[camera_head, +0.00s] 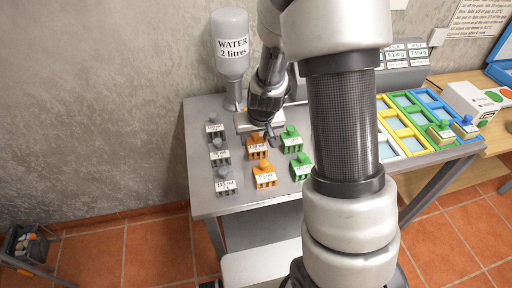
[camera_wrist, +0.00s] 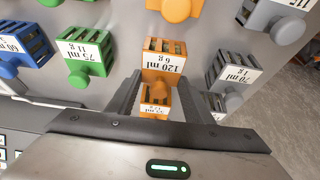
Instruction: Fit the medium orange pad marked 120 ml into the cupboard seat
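The orange pad marked 120 ml (camera_wrist: 163,62) sits on the grey table, its label upside down in the wrist view. In the head view it appears to be the orange pad (camera_head: 258,149) just under my gripper. My gripper (camera_head: 270,138) points down over the pad rows. In the wrist view my gripper (camera_wrist: 162,82) has its fingers apart, with the 120 ml pad at and beyond the fingertips. A smaller orange pad (camera_wrist: 155,98) shows between the fingers; I see no grip on it. I cannot tell which place is the cupboard seat.
Another orange pad (camera_head: 264,178) stands nearer, grey pads (camera_head: 222,158) at left, green pads (camera_head: 291,143) at right. Coloured frames with pale cells (camera_head: 405,133) lie on the table's right. A water bottle (camera_head: 231,60) stands at the back. My arm hides the table's middle.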

